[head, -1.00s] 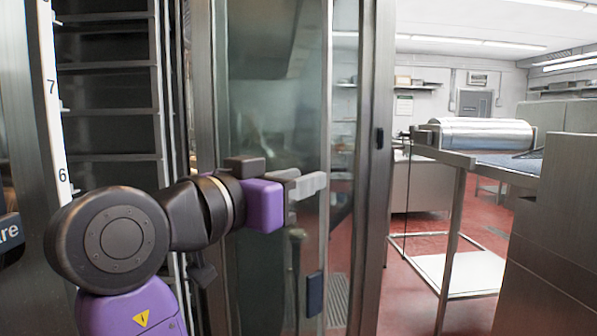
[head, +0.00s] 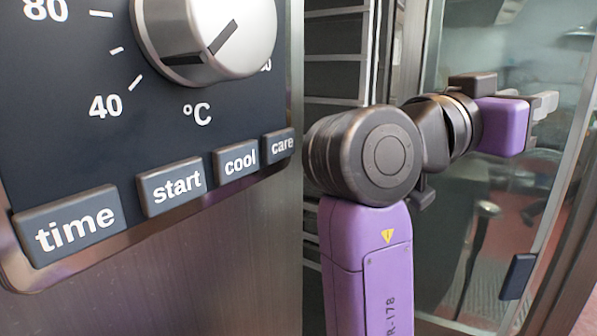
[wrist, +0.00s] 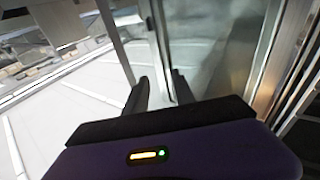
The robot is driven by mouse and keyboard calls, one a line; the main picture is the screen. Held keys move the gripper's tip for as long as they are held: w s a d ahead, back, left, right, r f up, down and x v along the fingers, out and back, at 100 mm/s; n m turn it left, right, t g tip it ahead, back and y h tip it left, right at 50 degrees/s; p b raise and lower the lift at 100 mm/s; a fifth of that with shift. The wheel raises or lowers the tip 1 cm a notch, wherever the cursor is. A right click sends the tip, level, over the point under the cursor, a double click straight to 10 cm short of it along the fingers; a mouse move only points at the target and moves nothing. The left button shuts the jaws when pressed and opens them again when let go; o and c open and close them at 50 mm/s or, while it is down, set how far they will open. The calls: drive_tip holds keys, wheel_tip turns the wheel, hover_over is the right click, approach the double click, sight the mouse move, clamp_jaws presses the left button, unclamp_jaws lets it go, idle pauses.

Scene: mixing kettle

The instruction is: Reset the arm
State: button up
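My gripper (head: 545,104) is at the end of my purple and black arm, in the right of the head view. It is in front of the glass door (head: 480,165); whether it touches the door cannot be told. In the wrist view my gripper (wrist: 158,76) shows two dark fingers with a gap between them, and nothing is clearly held there. The door's metal frame and glass (wrist: 195,45) lie beyond the fingertips. My arm is raised, its upper part stretching away to the right.
A control panel (head: 120,130) with a round knob (head: 205,40) and buttons is very close on the left. A dark rack (head: 335,60) stands behind my arm. A dark handle or latch (head: 517,276) is at lower right. Red floor shows through the glass.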

drive_tip(key=w+a+f+n+t+y+p, duration=0.2)
drive_tip(key=w+a+f+n+t+y, duration=0.45)
drive_tip(key=a+n+t, duration=0.4)
drive_tip(key=s+a+f+n+t+y+p, duration=0.1)
drive_tip(key=s+a+f+n+t+y, duration=0.2)
drive_tip(key=f+y, duration=0.4)
drive_tip(key=s+a+f+n+t+y+p, duration=0.1)
drive_tip(key=s+f+n+y, duration=0.2)
drive_tip(key=f+n+y, duration=0.35)
drive_tip(key=s+d+f+m+g+p, duration=0.2)
drive_tip(key=s+f, duration=0.3)
drive_tip(key=s, duration=0.7)
drive_tip(key=s+d+f+m+g+h+p, duration=0.1)
drive_tip(key=s+f, duration=0.4)
drive_tip(key=s, duration=0.7)
drive_tip(key=s+d+f+m+g+p, duration=0.3)
drive_tip(key=s+f, duration=0.3)
drive_tip(key=s, duration=0.6)
drive_tip(key=shift+d+m+g+h+p, duration=0.3)
drive_tip(key=shift+m+g+h+p, duration=0.15)
drive_tip(key=shift+g+p, duration=0.35)
drive_tip(key=shift+a+r, duration=0.1)
drive_tip(key=shift+a, duration=0.05)
